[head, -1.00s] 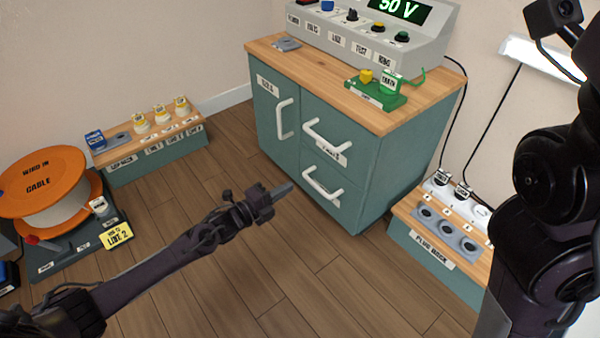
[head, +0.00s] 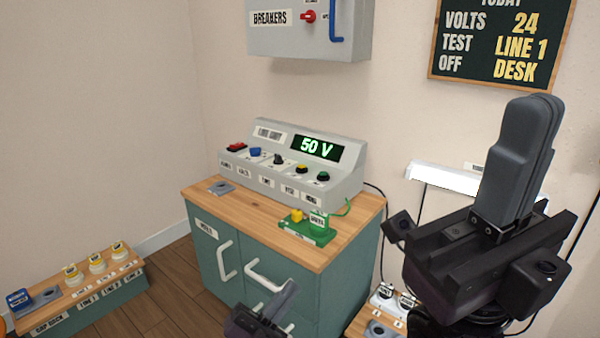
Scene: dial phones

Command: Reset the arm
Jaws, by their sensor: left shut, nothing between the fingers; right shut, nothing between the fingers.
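My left gripper (head: 281,300) is low in the head view, in front of the teal cabinet's lower drawers. Its fingers are together and hold nothing. My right gripper (head: 519,160) is large and close to the camera at the right, pointing up. Its fingers are pressed together with nothing between them. It stands apart from the wall things behind it and covers part of the white wall lamp (head: 448,178).
The teal cabinet (head: 207,262) bears a grey console (head: 345,186) reading 50 V and a green stand (head: 305,232). A breaker box (head: 350,35) and a chalkboard (head: 440,62) hang above. A cap rack (head: 62,318) stands at left, a plug block (head: 362,322) lower right.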

